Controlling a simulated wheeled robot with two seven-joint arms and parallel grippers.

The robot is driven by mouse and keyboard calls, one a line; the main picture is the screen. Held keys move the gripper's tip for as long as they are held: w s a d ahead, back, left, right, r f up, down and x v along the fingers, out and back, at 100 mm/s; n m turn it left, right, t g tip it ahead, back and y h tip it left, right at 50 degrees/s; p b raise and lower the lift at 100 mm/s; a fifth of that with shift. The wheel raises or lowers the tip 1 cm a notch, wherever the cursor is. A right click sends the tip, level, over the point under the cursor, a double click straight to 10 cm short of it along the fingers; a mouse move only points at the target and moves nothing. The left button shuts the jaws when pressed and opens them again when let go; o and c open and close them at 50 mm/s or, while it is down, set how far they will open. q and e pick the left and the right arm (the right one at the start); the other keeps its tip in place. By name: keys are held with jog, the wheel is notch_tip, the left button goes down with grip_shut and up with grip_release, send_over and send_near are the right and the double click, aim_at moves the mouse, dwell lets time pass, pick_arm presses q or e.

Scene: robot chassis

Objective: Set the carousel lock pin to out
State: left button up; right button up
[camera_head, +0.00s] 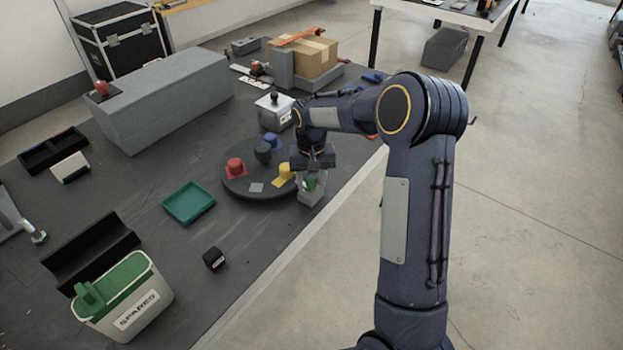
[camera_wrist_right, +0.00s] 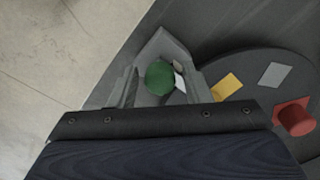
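The carousel (camera_head: 236,186) is a dark round disc on the grey table, with red, blue, yellow and dark pieces on or around it. At its right edge, a grey housing (camera_head: 309,200) holds a green knob (camera_head: 311,184), apparently the lock pin's head. The green knob (camera_wrist_right: 159,77) also shows in the right wrist view, inside the grey housing (camera_wrist_right: 165,45). My right gripper (camera_head: 313,172) is directly above the housing, fingers pointing down. Its fingers look apart, on either side of the knob; contact is not clear. The pin's shaft is hidden. My left gripper is out of view.
A green tray (camera_head: 188,203), a small black block (camera_head: 214,259) and a SPARES bin (camera_head: 140,306) stand left of the carousel. A grey box with a dark knob (camera_head: 273,113) stands behind it. The table's edge runs close to the right of the housing.

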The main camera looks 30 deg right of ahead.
grip_shut()
jog(key=shift+s+d+b, duration=0.2)
jog(key=shift+s+d, duration=0.15)
jog(key=shift+s, duration=0.45)
jog(key=shift+s+d+b, duration=0.15)
jog(key=shift+s+d, duration=0.15)
jog(key=shift+s, duration=0.45)
jog(key=shift+o, duration=0.7)
grip_release()
jog(key=shift+s, duration=0.15)
notch_tip(320, 180, up, 8)
jog(key=shift+f, duration=0.1)
